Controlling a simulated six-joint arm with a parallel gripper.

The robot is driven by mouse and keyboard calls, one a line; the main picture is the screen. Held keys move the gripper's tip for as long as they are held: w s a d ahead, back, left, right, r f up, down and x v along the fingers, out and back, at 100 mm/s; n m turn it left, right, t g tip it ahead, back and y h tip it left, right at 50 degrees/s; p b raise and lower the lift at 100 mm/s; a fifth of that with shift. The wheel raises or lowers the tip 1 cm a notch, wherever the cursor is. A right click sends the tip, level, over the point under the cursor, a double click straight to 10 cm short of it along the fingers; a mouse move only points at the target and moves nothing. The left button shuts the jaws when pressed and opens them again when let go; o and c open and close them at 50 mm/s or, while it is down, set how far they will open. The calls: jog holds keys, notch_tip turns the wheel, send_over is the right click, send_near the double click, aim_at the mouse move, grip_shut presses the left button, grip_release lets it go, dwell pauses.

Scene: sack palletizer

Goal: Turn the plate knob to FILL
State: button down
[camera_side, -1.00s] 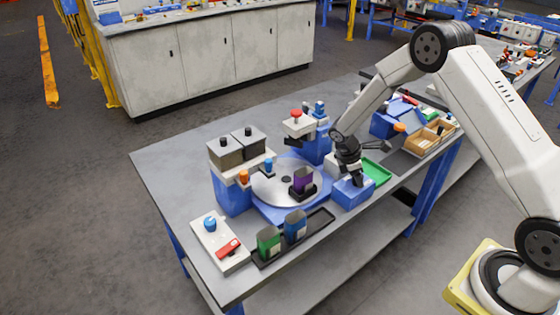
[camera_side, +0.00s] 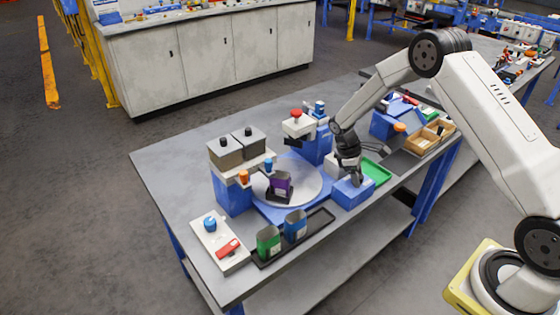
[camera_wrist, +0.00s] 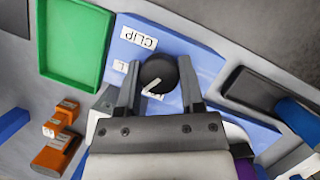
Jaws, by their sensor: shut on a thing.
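The black plate knob (camera_wrist: 158,74) sits on a blue box (camera_side: 352,194) and has a white pointer line. In the wrist view the line points to the lower left. My gripper (camera_wrist: 158,84) is shut on the knob, a finger on each side. A CLIP label (camera_wrist: 138,37) lies above the knob; a label at its left (camera_wrist: 120,66) is partly hidden by a finger, and another below it is mostly covered. In the side view my gripper (camera_side: 352,180) hides the knob. The round grey plate (camera_side: 308,183) carries a purple cup (camera_side: 280,185).
A green tray (camera_side: 376,171) lies right of the box. A dark tray (camera_side: 318,219) with a green cup (camera_side: 268,242) and a blue cup (camera_side: 295,227) lies in front of the plate. Hoppers (camera_side: 237,151) stand behind left, a red-topped station (camera_side: 296,122) behind.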

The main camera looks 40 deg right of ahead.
aim_at(349, 178)
jog(key=m+y, duration=0.1)
jog(key=m, duration=0.2)
jog(key=m+y, duration=0.1)
jog(key=m, duration=0.2)
jog(key=shift+g, duration=0.3)
jog(key=shift+m+y, duration=0.3)
jog(key=shift+c, duration=1.1)
grip_release()
jog(key=shift+r, duration=0.1)
jog(key=v, duration=0.7)
jog(key=shift+w+r, duration=0.25)
jog(key=shift+r, duration=0.05)
